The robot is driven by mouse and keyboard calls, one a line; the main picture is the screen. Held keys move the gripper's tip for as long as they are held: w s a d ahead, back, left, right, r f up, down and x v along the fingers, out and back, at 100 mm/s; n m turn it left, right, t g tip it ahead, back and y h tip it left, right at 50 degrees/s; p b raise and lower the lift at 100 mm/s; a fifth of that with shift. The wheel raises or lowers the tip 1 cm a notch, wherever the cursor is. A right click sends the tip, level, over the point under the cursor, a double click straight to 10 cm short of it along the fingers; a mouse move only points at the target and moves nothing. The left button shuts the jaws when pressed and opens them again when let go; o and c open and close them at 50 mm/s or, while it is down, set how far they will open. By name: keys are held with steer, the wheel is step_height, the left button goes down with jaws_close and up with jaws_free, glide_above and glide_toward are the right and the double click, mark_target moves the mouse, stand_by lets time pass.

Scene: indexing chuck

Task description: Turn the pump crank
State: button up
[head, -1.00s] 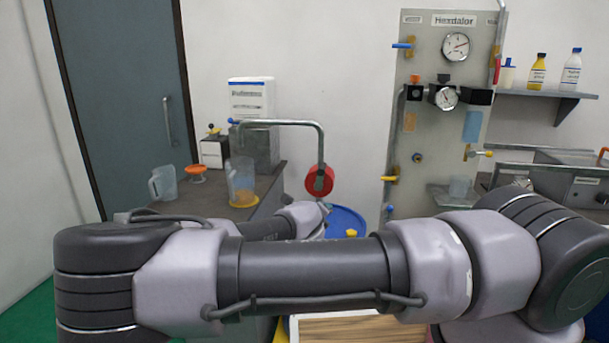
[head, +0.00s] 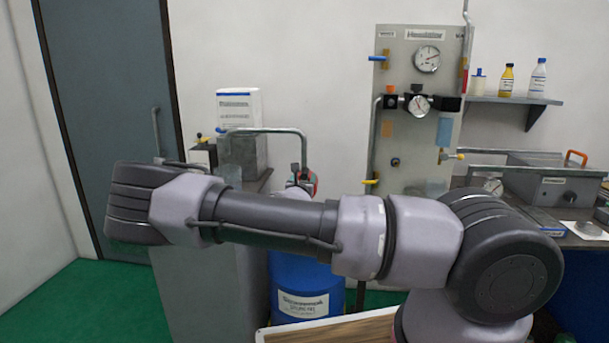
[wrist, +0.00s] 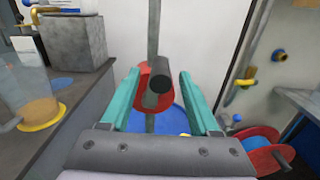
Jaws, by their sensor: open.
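The pump crank shows in the wrist view as a red disc (wrist: 144,101) with a dark round handle (wrist: 160,75) pointing toward me. In the head view only the edge of the red disc (head: 314,183) shows, beside my gripper's end. The pump's grey pipe (head: 262,130) bends above it. The blue drum (head: 302,283) stands below. My gripper (wrist: 159,76) is open, with its teal fingers on either side of the handle in the picture. I cannot tell how deep the handle sits between them. No contact is visible.
A grey bench (wrist: 78,75) with a clear jug (wrist: 30,95) is at the left of the wrist view. A gauge panel (head: 415,150) stands right of the drum. Another red wheel (wrist: 262,150) is low at the right. Green floor (head: 100,300) is open at left.

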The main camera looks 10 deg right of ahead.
steer(key=shift+x, duration=1.95)
jaws_close()
